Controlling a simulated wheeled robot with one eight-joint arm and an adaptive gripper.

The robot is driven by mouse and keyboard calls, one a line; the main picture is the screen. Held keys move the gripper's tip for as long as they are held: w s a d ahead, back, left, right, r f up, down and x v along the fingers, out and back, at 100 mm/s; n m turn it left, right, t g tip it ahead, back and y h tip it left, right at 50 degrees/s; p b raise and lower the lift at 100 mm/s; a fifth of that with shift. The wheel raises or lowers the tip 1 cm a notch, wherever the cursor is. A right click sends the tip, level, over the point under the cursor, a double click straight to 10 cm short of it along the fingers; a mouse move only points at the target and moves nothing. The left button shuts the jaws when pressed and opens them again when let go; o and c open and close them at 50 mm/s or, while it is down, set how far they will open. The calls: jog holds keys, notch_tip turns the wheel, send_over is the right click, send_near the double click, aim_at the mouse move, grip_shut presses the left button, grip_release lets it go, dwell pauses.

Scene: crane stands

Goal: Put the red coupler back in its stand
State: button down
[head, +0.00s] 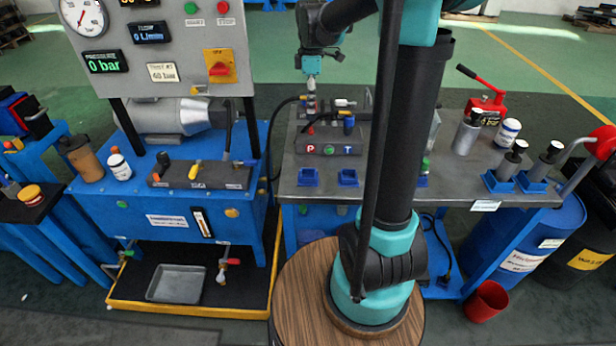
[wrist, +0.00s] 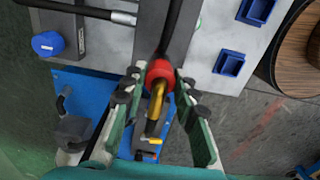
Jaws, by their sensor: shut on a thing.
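The red coupler (wrist: 160,70) is between the two fingers of my gripper (wrist: 157,84) in the wrist view. A black hose runs from it, and a brass-coloured bent piece shows below it. In the head view, my gripper (head: 311,84) is above the back of the grey bench, shut on the coupler, which is too small there to make out clearly. Two empty-looking blue square stands (head: 308,177) and (head: 348,178) sit on the bench's front edge. They also show in the wrist view (wrist: 229,63) and (wrist: 256,10), apart from the coupler. Which one belongs to it I cannot tell.
A dark block with P and T ports (head: 328,147) stands on the bench (head: 285,158) near my gripper. The blue pump unit (head: 165,205) with its gauge panel is on the left. Cylinders, a white bottle (head: 508,131) and a red hand pump (head: 487,103) stand at right.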

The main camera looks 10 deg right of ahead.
jog(key=s+a+f, duration=0.1)
jog(key=s+a, duration=0.1)
jog(key=s, duration=0.6)
jog(key=s+a+f, duration=0.1)
jog(key=s+a, duration=0.1)
jog(key=s, duration=0.6)
jog(key=shift+d+f, duration=0.15)
jog(key=shift+f, duration=2.5)
jog(key=shift+f, duration=1.4)
jog(key=c, duration=1.1)
grip_release()
